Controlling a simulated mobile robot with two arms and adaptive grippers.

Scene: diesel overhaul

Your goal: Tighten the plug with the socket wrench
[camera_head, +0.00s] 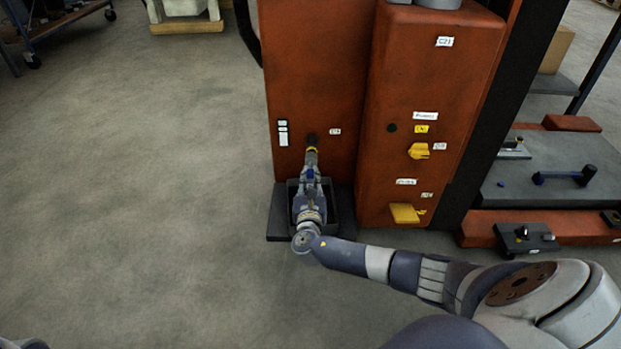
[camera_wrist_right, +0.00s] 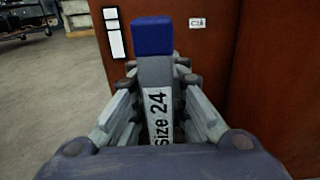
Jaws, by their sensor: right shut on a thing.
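My right gripper (camera_head: 311,186) is shut on the socket wrench (camera_wrist_right: 158,110), a grey tool with a blue end and a "Size 24" label. In the head view, the wrench's grey shaft (camera_head: 312,159) with a yellow ring reaches toward the low front face of the orange housing. A dark round spot (camera_head: 311,139) shows on that face at the wrench's far end. It may be the plug; I cannot tell whether the socket is seated on it. The wrench hides the socket's end in the wrist view. My left gripper is not seen.
A black tray (camera_head: 291,208) sits under my right gripper against the orange housing (camera_head: 297,80). To the right, a second orange block (camera_head: 392,160) carries yellow fittings (camera_head: 404,213). A grey bench (camera_head: 540,198) holds another blue-handled tool (camera_head: 563,178).

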